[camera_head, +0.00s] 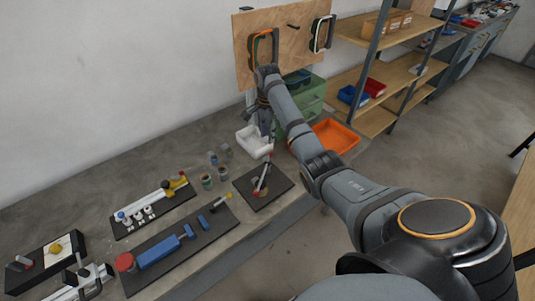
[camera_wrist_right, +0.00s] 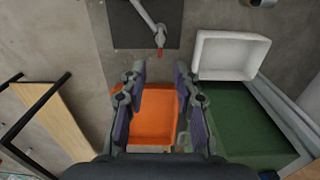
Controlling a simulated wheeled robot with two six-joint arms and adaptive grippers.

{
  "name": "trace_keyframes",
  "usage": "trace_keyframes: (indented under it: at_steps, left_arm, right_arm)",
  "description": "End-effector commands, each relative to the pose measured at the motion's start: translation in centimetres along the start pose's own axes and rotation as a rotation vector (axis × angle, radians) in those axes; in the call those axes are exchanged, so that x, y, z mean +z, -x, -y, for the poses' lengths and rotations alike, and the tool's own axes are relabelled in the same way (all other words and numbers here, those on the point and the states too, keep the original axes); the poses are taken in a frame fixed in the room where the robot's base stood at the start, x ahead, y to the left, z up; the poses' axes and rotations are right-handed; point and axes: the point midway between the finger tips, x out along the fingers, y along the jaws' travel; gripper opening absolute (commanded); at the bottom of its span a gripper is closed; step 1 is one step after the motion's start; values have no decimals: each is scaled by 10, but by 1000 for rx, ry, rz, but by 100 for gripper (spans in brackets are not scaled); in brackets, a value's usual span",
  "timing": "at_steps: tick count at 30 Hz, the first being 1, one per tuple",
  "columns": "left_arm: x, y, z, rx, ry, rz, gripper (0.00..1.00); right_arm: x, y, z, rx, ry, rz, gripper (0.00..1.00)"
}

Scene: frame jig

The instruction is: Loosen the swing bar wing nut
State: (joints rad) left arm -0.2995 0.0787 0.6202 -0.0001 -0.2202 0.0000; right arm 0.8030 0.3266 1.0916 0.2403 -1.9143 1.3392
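I cannot pick out the swing bar wing nut for certain. A small yellow part (camera_head: 56,249) sits on a pale plate on a black block at the far left of the bench. A yellow-and-red fitting (camera_head: 177,184) sits at the end of a silvery rod on a dark board. My right gripper (camera_head: 267,137) points down near the white bin (camera_head: 246,141), well away from both. In the right wrist view the right gripper (camera_wrist_right: 160,76) is open, with nothing between its fingers. My left gripper cannot be made out.
An orange tray (camera_head: 335,137) and a green box (camera_head: 313,95) are near the right arm. A dark plate (camera_head: 280,185) carries a red-tipped lever (camera_head: 264,174). Blue tools (camera_head: 158,251) lie on a long dark board. Small pots (camera_head: 207,181) stand between. A pegboard (camera_head: 245,67) rises behind.

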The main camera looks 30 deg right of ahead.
Motion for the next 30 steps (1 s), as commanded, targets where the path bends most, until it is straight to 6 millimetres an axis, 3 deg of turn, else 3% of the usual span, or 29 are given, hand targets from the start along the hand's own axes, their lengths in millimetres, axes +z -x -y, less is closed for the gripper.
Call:
trace_keyframes:
  at_steps: [5,18,30]
  left_arm:
    - [0,5,0,0,0,0,40]
    - [-2,18,2,-1,0,0,40]
    - [-2,18,2,-1,-1,0,40]
  right_arm:
    - [0,-12,-1,3,1,1,30]
    - [0,-95,0,1,3,-1,30]
    - [0,-106,0,-1,4,-2,29]
